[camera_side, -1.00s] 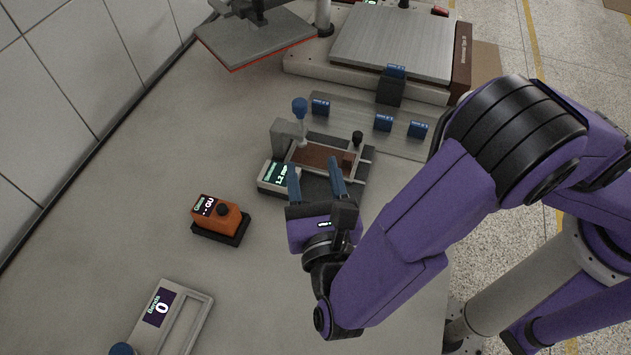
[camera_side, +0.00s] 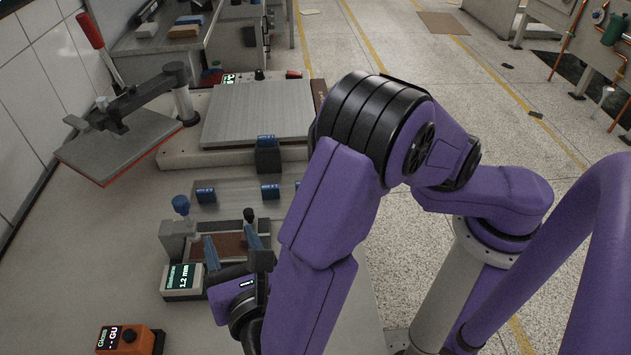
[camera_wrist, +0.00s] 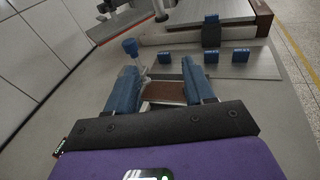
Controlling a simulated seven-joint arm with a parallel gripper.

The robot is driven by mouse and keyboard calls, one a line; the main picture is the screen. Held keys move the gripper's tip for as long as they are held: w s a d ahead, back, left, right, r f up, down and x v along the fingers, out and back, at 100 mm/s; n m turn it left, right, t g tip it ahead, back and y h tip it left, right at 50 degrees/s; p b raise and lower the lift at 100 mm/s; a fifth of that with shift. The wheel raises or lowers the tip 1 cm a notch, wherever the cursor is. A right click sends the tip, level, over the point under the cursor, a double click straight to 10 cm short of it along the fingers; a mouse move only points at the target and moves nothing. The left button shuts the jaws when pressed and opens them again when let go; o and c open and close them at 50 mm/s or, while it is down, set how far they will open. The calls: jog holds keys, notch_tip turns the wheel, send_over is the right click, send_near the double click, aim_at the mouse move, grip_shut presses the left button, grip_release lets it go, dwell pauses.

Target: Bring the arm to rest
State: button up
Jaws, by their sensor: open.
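My gripper (camera_side: 232,243) has two blue fingers spread apart with nothing between them. It hangs in front of a small grey fixture (camera_side: 172,240) that has a blue knob and a black knob. A brown slab (camera_side: 230,247) lies in the fixture and also shows between the fingers in the wrist view (camera_wrist: 165,93). The fingers partly cover the fixture in both views. I cannot tell how high the fingertips are above it. My gripper also shows in the wrist view (camera_wrist: 160,72).
A display reading 1.2 mm (camera_side: 183,279) adjoins the fixture. An orange gloss meter (camera_side: 130,339) sits at the front left. Several blue blocks (camera_side: 206,195) stand behind the fixture. A press with a flat grey plate (camera_side: 258,113) and a raised, hinged platen (camera_side: 125,143) are at the back.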

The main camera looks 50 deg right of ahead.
jog(key=s+d+r+m+g, duration=0.1)
jog(key=d+m+g, duration=0.4)
jog(key=d, duration=0.5)
jog(key=s+d+r+m+g, duration=0.15)
jog(key=d+m+g, duration=0.3)
jog(key=d, duration=0.45)
jog(key=s+d+r+m+g+y, duration=0.2)
jog(key=s+d+m+g+y, duration=0.3)
jog(key=s, duration=0.6)
jog(key=d+m+y, duration=0.2)
jog(key=d+m, duration=0.1)
jog(key=d, duration=0.1)
jog(key=shift+d+y, duration=0.3)
jog(key=shift+d, duration=0.05)
